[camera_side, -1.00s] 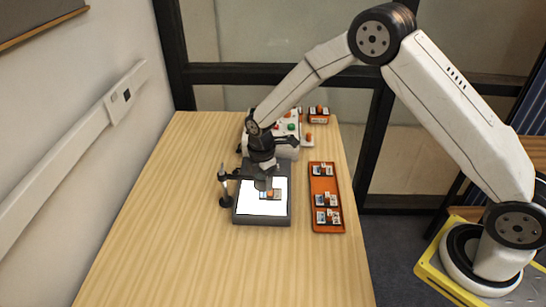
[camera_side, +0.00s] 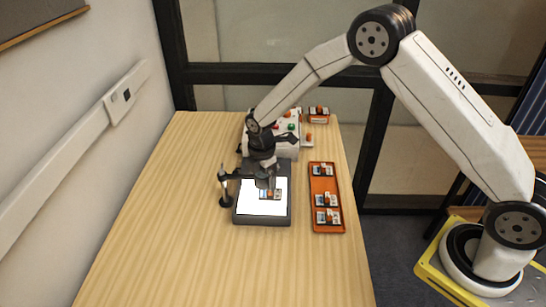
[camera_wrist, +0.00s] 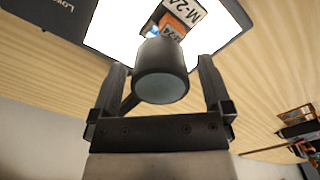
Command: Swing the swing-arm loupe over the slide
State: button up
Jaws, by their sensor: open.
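The swing-arm loupe stands at the left edge of the light box, with its dark post (camera_side: 226,190) upright and its arm reaching right over the lit panel. In the wrist view, the loupe's dark cylindrical head (camera_wrist: 162,75) sits between the two fingers of my open gripper (camera_wrist: 162,66), with a gap visible on each side. In the side view my gripper (camera_side: 267,182) is low over the light box (camera_side: 263,218) and hides much of the loupe head. The slide (camera_side: 276,195) lies on the lit panel; its labelled mount (camera_wrist: 184,14) is partly hidden behind the loupe head.
An orange tray (camera_side: 327,222) with several slides stands right of the light box. A white device (camera_side: 290,143) with coloured knobs stands behind, beside another small box (camera_side: 318,115). The table's front and left (camera_side: 170,220) are clear.

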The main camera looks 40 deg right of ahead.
jog(key=shift+r, duration=0.15)
jog(key=shift+r, duration=3.75)
jog(key=shift+s+d+r+m, duration=0.2)
jog(key=shift+s+m, duration=0.1)
jog(key=shift+s, duration=0.05)
jog(key=s+d+r+m+t, duration=0.1)
jog(key=s+d+r+m, duration=0.1)
jog(key=s+m, duration=0.6)
jog(key=s+d+r+m+t, duration=0.1)
jog(key=s+d+m, duration=0.2)
jog(key=s+m, duration=0.6)
jog(key=s, duration=0.4)
jog(key=shift+d+r+t, duration=0.3)
jog(key=shift+d+r, duration=0.05)
jog(key=shift+d, duration=0.05)
